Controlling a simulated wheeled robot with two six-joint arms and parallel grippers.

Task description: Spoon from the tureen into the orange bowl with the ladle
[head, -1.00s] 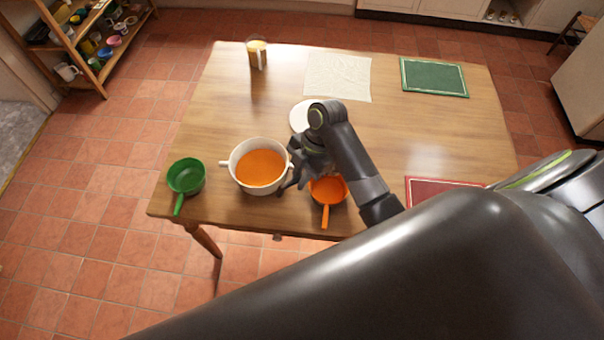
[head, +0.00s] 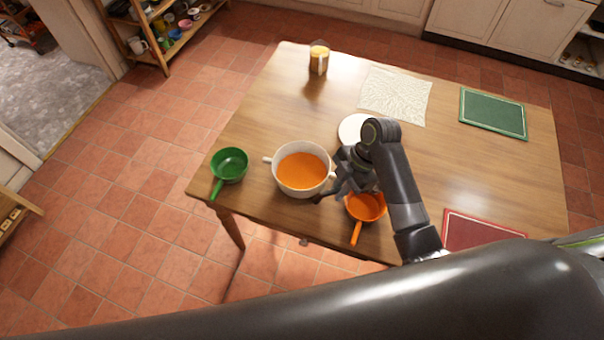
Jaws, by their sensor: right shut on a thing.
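The white tureen (head: 281,184) stands near the table's front edge, full of orange contents. The orange bowl (head: 365,207), with a handle toward the front edge, stands to its right. My right gripper (head: 336,188) is low between the two, close to the tureen's right handle, and overlaps the bowl's far left rim in the picture. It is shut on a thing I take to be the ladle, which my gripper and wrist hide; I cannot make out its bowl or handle. My left gripper is out of view.
A green handled bowl (head: 229,165) stands left of the tureen. A white plate (head: 352,128) lies behind my wrist. The table's middle right is clear.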

